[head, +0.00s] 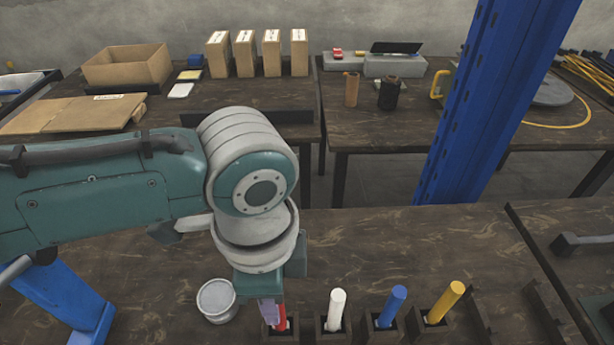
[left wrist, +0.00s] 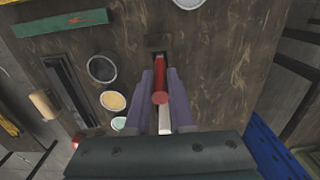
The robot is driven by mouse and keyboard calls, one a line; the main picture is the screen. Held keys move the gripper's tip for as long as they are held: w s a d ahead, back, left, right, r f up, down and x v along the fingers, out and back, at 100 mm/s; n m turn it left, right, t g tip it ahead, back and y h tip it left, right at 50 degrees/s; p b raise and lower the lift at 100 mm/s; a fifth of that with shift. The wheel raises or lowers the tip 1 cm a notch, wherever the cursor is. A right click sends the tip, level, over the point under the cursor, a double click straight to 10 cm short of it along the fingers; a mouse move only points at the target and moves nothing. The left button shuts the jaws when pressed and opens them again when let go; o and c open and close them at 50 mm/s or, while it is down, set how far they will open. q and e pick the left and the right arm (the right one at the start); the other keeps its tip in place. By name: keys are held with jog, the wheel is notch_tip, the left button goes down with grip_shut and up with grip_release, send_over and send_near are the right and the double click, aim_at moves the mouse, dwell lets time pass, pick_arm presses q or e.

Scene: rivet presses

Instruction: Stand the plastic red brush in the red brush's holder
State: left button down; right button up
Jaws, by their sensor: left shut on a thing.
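My left gripper (head: 270,312) is shut on the red brush (head: 281,316), whose handle also shows between the fingers in the left wrist view (left wrist: 160,84). The brush is roughly upright, its lower end at the dark square holder (head: 281,331) at the left of the row. I cannot tell how deep it sits or whether it touches the holder's floor, as the gripper covers part of it. My right gripper is not in view.
White (head: 336,308), blue (head: 392,305) and yellow (head: 445,301) brushes stand in dark holders to the right. A pale round pot (head: 216,300) stands close left of the gripper. Paint pots (left wrist: 112,101) show in the left wrist view. A blue post (head: 495,90) rises behind.

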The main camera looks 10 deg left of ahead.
pick_arm(q)
jog(key=shift+f+b, duration=0.35)
jog(key=shift+f, duration=0.3)
jog(key=c, duration=0.7)
grip_release()
